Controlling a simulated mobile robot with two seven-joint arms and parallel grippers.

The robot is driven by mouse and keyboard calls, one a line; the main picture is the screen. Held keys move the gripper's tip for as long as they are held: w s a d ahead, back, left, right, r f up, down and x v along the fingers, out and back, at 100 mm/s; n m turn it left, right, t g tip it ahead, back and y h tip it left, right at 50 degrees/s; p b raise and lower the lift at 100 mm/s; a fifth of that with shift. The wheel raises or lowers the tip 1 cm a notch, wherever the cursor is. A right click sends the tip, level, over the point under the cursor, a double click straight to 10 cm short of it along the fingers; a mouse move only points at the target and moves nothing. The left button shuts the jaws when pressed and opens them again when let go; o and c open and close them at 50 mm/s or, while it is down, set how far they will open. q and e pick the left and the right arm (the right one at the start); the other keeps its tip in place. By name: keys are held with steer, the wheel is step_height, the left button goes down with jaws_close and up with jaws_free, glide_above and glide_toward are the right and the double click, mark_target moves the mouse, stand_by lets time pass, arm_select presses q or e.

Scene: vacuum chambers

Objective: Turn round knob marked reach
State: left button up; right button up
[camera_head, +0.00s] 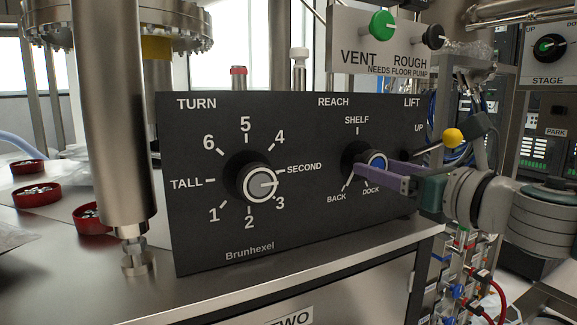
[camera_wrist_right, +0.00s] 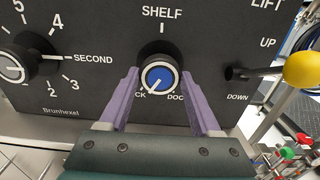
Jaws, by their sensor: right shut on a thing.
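The REACH knob (camera_head: 377,161) is a round black knob with a blue face and silver ring on the black panel (camera_head: 300,235). SHELF is marked above it, BACK at lower left and DOCK at lower right. In the right wrist view the blue knob (camera_wrist_right: 159,79) has a white line on its face pointing to the lower left, toward BACK. My right gripper (camera_head: 371,168) is shut on the knob, with one purple finger on each side. In the right wrist view the gripper (camera_wrist_right: 159,82) hides part of the BACK and DOCK labels. My left gripper is out of view.
The TURN knob (camera_head: 260,183) sits to the left, near SECOND. The LIFT lever with a yellow ball (camera_head: 453,137) juts out at the right, close to my gripper. Green VENT (camera_head: 382,25) and black ROUGH (camera_head: 433,37) knobs are above. A steel column (camera_head: 108,110) stands at left.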

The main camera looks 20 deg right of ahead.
steer(key=c, duration=0.6)
steer(key=shift+c, duration=0.2)
